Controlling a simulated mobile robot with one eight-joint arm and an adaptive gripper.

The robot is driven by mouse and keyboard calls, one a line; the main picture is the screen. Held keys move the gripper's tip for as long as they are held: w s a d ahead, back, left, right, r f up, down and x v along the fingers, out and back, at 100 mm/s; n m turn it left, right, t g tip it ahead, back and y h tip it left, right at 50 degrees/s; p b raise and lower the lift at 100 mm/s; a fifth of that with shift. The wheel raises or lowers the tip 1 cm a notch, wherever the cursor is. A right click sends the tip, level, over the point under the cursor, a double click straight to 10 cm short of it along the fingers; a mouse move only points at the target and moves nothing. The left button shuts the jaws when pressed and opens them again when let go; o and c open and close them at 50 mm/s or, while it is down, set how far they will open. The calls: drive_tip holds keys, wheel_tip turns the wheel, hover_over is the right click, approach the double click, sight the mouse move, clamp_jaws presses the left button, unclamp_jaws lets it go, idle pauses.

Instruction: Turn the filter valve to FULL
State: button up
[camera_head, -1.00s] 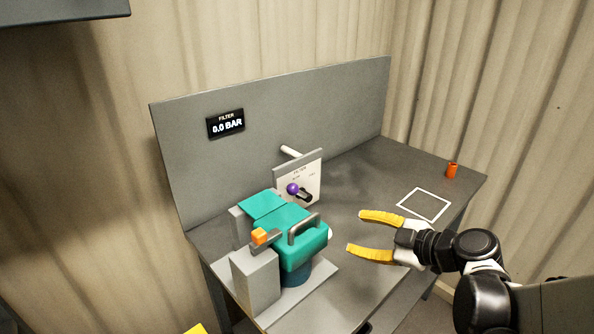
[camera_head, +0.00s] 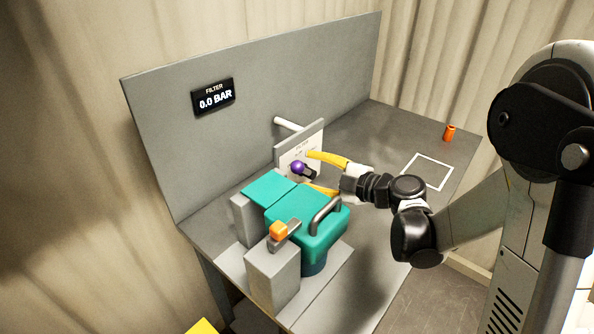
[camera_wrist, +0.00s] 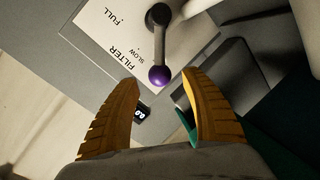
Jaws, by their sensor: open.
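The filter valve is a black lever with a purple knob (camera_head: 297,166) on a white label plate (camera_head: 312,143). In the wrist view the purple knob (camera_wrist: 159,76) hangs from the dark pivot, just beyond my fingertips and between their lines. The lever points near the SLOW mark on the label (camera_wrist: 146,38); FULL is printed farther to the upper left. My gripper (camera_head: 310,172) has yellow fingers and is open and empty; it also shows in the wrist view (camera_wrist: 160,82). One finger partly covers the label plate in the head view.
A teal pump housing (camera_head: 300,215) with a grey handle stands just in front of the valve. A grey block with an orange-tipped lever (camera_head: 279,231) is beside it. The display (camera_head: 213,96) reads 0.0 BAR. An orange cylinder (camera_head: 449,133) and white square outline (camera_head: 428,171) lie right.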

sight(303, 168)
drive_tip(key=shift+b+x, duration=0.4)
drive_tip(key=shift+x, duration=1.55)
clamp_jaws()
drive_tip(key=shift+w, duration=0.1)
